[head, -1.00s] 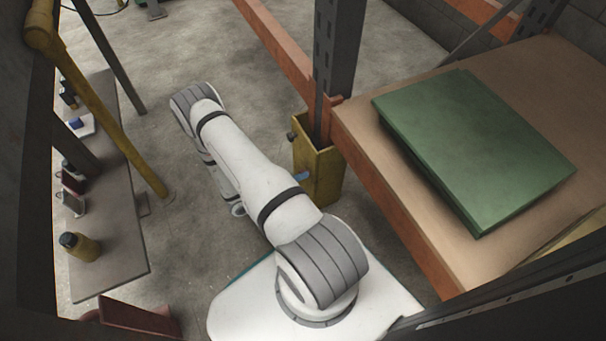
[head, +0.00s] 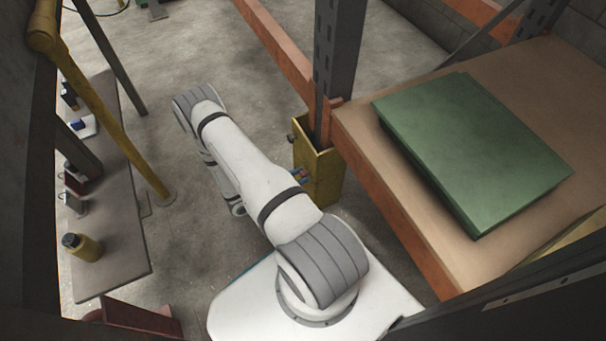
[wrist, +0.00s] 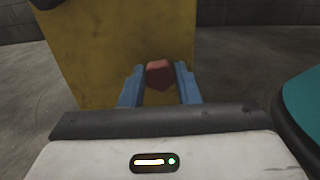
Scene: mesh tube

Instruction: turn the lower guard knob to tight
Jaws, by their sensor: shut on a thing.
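The yellow post guard (head: 322,180) stands at the foot of the dark rack upright in the head view. It fills the upper middle of the wrist view (wrist: 110,50). The lower guard knob (wrist: 159,74) is a small red, faceted knob on the guard's face. My gripper (wrist: 160,84) has its two blue fingers on either side of this knob and is shut on it. In the head view the gripper tips (head: 301,176) show small against the guard's side, partly hidden by my arm. No tight mark is readable.
A dark upper knob (head: 291,138) sticks out of the guard higher up. The orange-edged shelf (head: 400,215) with green boards (head: 475,150) is close on the right. A bench (head: 118,235) with a yellow bottle (head: 82,247) is at left.

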